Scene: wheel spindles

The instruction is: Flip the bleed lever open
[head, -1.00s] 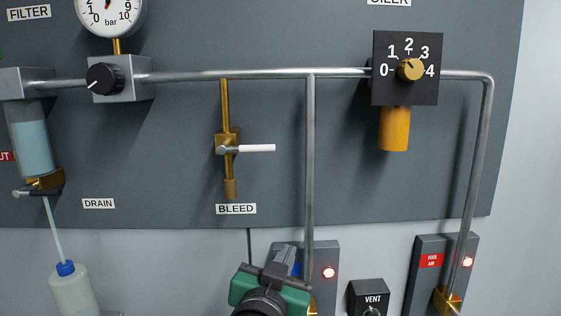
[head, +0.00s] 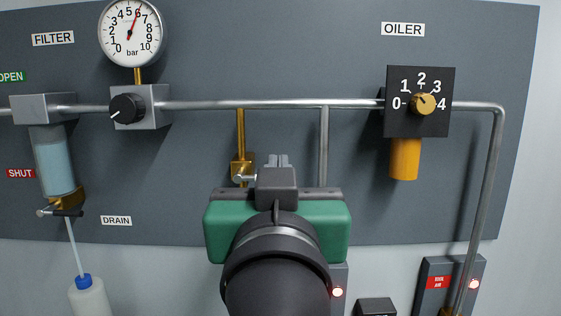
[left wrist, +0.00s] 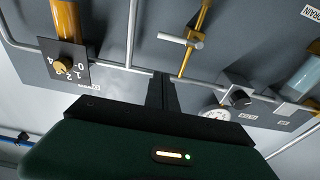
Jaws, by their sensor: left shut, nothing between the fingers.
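The bleed valve (head: 241,165) is a brass fitting on a thin brass pipe below the horizontal grey pipe. In the head view its lever and lower part are mostly hidden behind my left gripper (head: 278,162). In the left wrist view, which is turned upside down, the white bleed lever (left wrist: 171,39) sticks out sideways from the brass pipe, across it. My left gripper's fingers (left wrist: 162,92) are shut together and empty there, with a gap in the picture between them and the lever. My right gripper is in neither view.
The oiler dial (head: 423,103) with its amber bowl (head: 405,159) is to the right. The pressure gauge (head: 131,32), black regulator knob (head: 127,108) and filter bowl (head: 52,160) are to the left. A vertical grey pipe (head: 324,146) runs close right of the bleed valve.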

